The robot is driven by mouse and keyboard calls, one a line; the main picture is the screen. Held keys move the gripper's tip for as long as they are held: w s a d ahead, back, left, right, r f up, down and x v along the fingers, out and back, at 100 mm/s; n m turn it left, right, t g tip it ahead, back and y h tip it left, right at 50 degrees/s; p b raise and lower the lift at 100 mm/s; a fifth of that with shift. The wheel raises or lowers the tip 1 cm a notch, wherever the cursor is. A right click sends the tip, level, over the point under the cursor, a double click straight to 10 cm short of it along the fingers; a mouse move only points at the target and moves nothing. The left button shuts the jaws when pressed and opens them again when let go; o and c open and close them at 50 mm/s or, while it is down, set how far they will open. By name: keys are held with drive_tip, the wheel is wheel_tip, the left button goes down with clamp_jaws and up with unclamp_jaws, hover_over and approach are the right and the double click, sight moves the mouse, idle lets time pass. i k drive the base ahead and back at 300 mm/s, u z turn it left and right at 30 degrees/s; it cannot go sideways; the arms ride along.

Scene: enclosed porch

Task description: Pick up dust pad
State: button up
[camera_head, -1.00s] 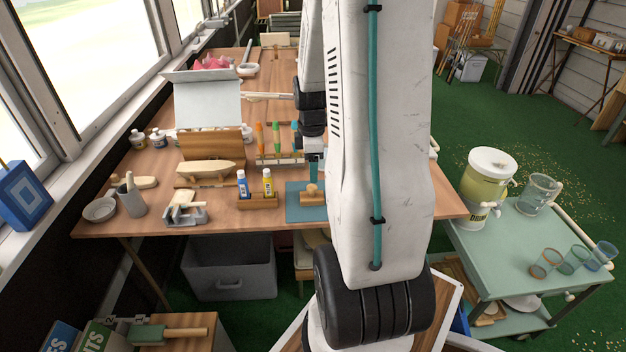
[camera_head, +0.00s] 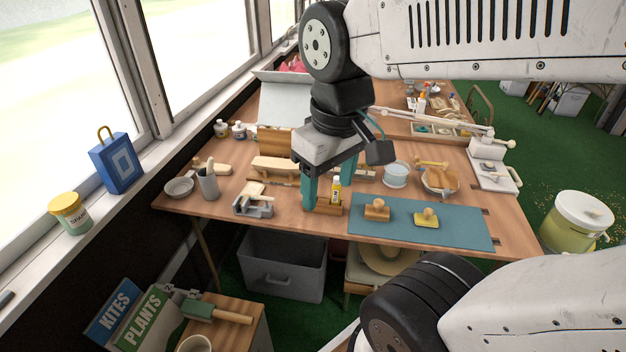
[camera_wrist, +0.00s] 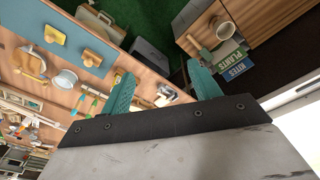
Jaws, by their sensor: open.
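A yellow pad with a wooden knob (camera_head: 427,220), likely the dust pad, lies on the right part of a blue mat (camera_head: 465,225) at the bench's front edge. A wooden block with a similar knob (camera_head: 376,211) sits to its left on the mat. Both also show in the wrist view, the yellow pad (camera_wrist: 54,35) and the block (camera_wrist: 86,28). My gripper (camera_head: 329,203), with teal fingers, is open and empty, pointing down left of the mat. It also shows in the wrist view (camera_wrist: 160,70), with the pad well off to the left.
A small wooden caddy with a yellow bottle (camera_head: 336,188) shows between my fingers in the head view; contact cannot be told. A clear jar (camera_head: 396,173) stands behind the mat. The mat around the pad is clear.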

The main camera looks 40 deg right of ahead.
sight(428, 219)
drive_tip(key=z, duration=1.5)
